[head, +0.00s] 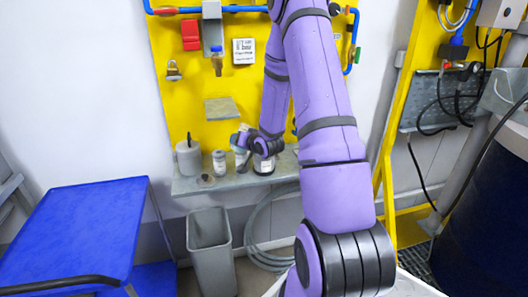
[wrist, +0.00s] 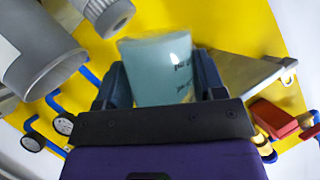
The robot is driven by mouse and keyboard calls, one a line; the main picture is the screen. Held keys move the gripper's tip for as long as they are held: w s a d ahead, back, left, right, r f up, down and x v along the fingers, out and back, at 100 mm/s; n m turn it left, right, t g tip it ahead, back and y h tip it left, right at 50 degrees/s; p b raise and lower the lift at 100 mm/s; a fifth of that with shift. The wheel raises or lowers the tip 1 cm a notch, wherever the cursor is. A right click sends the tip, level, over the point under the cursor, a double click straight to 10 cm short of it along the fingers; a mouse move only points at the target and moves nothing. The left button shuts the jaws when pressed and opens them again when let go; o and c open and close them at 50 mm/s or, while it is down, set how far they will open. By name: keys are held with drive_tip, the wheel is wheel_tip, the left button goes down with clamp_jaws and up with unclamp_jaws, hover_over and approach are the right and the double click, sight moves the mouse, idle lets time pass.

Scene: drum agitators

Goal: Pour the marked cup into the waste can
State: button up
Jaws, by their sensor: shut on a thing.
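My gripper (wrist: 165,80) is shut on a pale blue-green translucent cup (wrist: 160,68) with dark printed marks on its side. The cup sits between the two dark fingers in the wrist view. In the head view my gripper (head: 241,143) is at the back shelf, and the cup there is small and hard to make out. The grey waste can (head: 211,262) stands open on the floor in front of and below the shelf, lower left of my gripper. It looks empty from here.
The narrow grey shelf (head: 190,188) holds a grey canister (head: 188,158), a small bottle (head: 219,163) and a dark bottle with a white label (head: 264,167). A coiled hose (head: 258,240) hangs right of the can. A blue table (head: 75,235) stands left. A grey ledge (head: 222,109) juts above the shelf.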

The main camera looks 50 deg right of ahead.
drive_tip(key=shift+d+f, duration=0.15)
drive_tip(key=shift+d, duration=0.05)
drive_tip(key=shift+s+d+f+m+y, duration=0.1)
drive_tip(key=shift+d+f+m+y, duration=0.15)
drive_tip(key=shift+m+y, duration=0.35)
idle(0.4)
drive_tip(key=shift+a+f+m+t+y, duration=0.1)
drive_tip(key=shift+f+m+t+y, duration=0.25)
drive_tip(key=shift+m, duration=0.45)
drive_tip(key=shift+a+f+m+t+y, duration=0.1)
drive_tip(key=shift+f+m+t+y, duration=0.15)
drive_tip(key=shift+m+t+y, duration=0.4)
idle(2.3)
drive_tip(key=shift+d+r+m+p, duration=0.1)
drive_tip(key=shift+r+m+p, duration=0.35)
drive_tip(key=shift+m, duration=0.3)
idle(1.1)
drive_tip(key=shift+s+d+f+m+t, duration=0.15)
drive_tip(key=shift+d+m+t, duration=0.15)
drive_tip(key=shift+d+m, duration=0.2)
idle(0.7)
